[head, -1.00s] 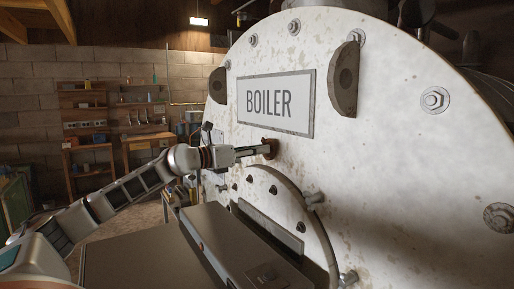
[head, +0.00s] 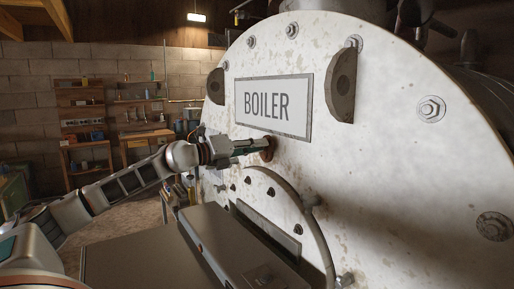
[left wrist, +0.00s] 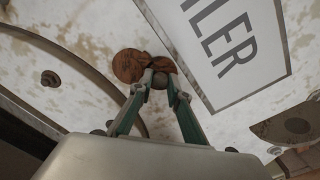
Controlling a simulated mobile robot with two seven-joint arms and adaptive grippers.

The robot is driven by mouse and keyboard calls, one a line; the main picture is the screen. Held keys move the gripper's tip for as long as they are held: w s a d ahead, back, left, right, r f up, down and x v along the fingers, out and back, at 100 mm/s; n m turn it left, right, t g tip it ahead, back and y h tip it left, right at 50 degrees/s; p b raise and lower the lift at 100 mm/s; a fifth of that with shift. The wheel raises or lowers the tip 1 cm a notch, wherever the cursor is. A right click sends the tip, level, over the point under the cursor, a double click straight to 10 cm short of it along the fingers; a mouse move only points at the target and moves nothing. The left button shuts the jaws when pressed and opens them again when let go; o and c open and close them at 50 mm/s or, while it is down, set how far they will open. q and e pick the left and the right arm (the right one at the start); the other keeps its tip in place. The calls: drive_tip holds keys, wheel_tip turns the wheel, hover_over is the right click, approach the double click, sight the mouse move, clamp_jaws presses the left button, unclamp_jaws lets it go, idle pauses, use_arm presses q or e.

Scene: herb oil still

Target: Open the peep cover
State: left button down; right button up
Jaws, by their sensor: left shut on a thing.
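The peep cover (head: 268,149) is a small rusty brown piece on the white boiler front, just below the BOILER plate. In the left wrist view, a rust-coloured disc (left wrist: 127,66) shows, with a second rusty part partly overlapped by the fingertips at its right. I cannot tell whether the peep hole is uncovered. My left gripper (head: 261,149) reaches it from the left, its fingertips closed together on a small part at the cover; the fingers (left wrist: 158,77) also show in the left wrist view. My right gripper is not in view.
The BOILER plate (head: 274,107) is close above the gripper. A round hatch (head: 284,205) with bolts bulges out below. A dark lug (head: 341,86) sticks out right of the plate. Shelves (head: 84,125) stand well back at the left wall.

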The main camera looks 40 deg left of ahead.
use_arm(q)
drive_tip(key=shift+r, duration=0.1)
idle(0.3)
drive_tip(key=c, duration=1.9)
unclamp_jaws()
wheel_tip(320, 180, up, 10)
